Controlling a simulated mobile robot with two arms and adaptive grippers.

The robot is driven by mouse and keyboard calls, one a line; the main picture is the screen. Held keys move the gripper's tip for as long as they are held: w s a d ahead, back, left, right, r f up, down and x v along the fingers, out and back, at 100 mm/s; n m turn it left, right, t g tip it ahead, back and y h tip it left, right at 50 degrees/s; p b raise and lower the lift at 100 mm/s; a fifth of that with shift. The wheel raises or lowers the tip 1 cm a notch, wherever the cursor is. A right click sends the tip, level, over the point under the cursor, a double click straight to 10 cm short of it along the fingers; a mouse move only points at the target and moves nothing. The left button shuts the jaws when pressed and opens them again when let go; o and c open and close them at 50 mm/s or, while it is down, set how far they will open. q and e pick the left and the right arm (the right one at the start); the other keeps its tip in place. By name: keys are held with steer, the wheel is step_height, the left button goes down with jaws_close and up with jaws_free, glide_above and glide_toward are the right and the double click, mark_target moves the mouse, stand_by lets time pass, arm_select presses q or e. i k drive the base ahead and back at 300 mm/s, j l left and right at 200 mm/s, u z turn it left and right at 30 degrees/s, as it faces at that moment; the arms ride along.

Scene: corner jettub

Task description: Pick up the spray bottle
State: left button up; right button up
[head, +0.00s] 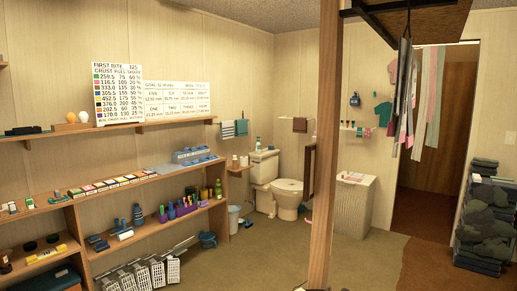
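No object can be clearly identified as the spray bottle at this distance. A small pale bottle (258,143) stands on the toilet tank (264,158) in the back corner; its nozzle is too small to make out. A dark blue upright bottle-like item (137,215) stands on the lower shelf at the left. A green bottle (218,188) stands at the right end of that shelf. Neither of my grippers is in view.
A wooden post (325,150) rises in the middle. The shelf unit (150,237) lines the left wall. A toilet (287,195), bucket (233,218) and white cabinet (352,205) stand at the back. Folded clothes (487,220) are stacked right. The floor (250,262) before the toilet is open.

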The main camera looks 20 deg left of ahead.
mark_target(257, 150)
steer(key=i+j+u, duration=0.3)
steer(key=u, duration=0.15)
steer(key=i+j+u, duration=0.1)
steer(key=i+u, duration=0.35)
steer(key=i+j+u, duration=0.2)
steer(key=i+u, duration=0.7)
steer(key=i+z, duration=0.4)
steer(key=i, duration=0.25)
steer(key=i+j+z, duration=0.25)
steer(key=i+z, duration=0.2)
steer(key=i, duration=0.2)
steer(key=i+l+z, duration=0.4)
steer(key=i, duration=0.3)
steer(key=i+z, duration=0.4)
steer(key=i, duration=0.35)
steer(key=i+j+z, duration=0.2)
steer(key=i+z, duration=0.25)
steer(key=i, duration=0.3)
